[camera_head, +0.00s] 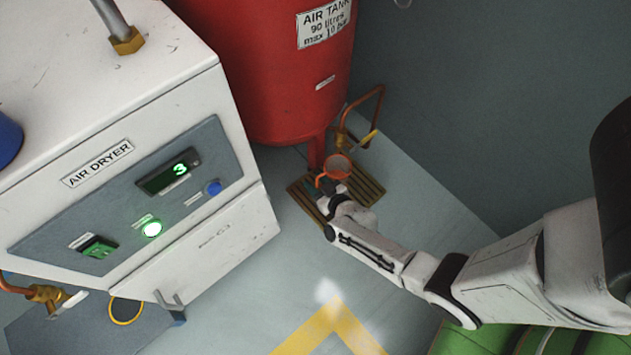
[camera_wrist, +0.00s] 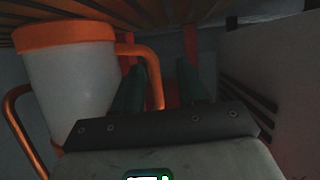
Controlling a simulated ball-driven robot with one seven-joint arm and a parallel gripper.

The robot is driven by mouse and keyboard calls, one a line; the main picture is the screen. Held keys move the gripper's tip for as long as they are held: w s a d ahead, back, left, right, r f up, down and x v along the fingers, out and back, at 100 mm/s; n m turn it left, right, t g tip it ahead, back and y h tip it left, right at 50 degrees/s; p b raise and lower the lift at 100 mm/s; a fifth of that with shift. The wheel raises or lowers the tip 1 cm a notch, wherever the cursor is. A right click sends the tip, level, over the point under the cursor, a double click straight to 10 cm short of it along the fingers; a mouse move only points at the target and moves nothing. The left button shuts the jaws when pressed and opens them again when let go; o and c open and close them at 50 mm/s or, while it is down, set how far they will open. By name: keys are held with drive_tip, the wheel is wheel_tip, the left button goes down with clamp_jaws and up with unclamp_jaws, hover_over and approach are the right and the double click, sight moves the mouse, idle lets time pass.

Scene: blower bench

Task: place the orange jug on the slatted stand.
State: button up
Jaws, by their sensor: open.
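The orange jug (camera_head: 338,166) is over the back part of the slatted stand (camera_head: 369,187), its round mouth facing up. In the wrist view the jug (camera_wrist: 70,85) has a pale body, an orange band and an orange handle. The slats (camera_wrist: 185,10) run along the top of that view, close to the orange band; I cannot tell for sure if they touch. My gripper (camera_head: 336,192) is low at the front of the jug. In the wrist view its dark green fingers (camera_wrist: 161,72) are apart, with the handle between them.
The red air tank (camera_head: 285,75) stands right behind the stand, with a copper pipe and yellow-handled valve (camera_head: 368,138) beside the jug. The white air dryer (camera_head: 150,150) is on the left. Grey floor (camera_head: 430,195) is clear to the right.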

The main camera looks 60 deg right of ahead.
drive_tip(key=p+v, duration=0.6)
drive_tip(key=v, duration=0.4)
drive_tip(key=w+a+r+n+g+y, duration=0.4)
drive_tip(key=w+a+r+y, duration=0.15)
drive_tip(key=a+r, duration=0.35)
drive_tip(key=s+d+r+g+h, duration=0.1)
drive_tip(key=s+r+g, duration=0.6)
drive_tip(key=s+r, duration=0.6)
wheel_tip(320, 180, up, 3)
drive_tip(key=shift+f+m+g, duration=0.1)
drive_tip(key=shift+m+g, duration=0.3)
idle(1.0)
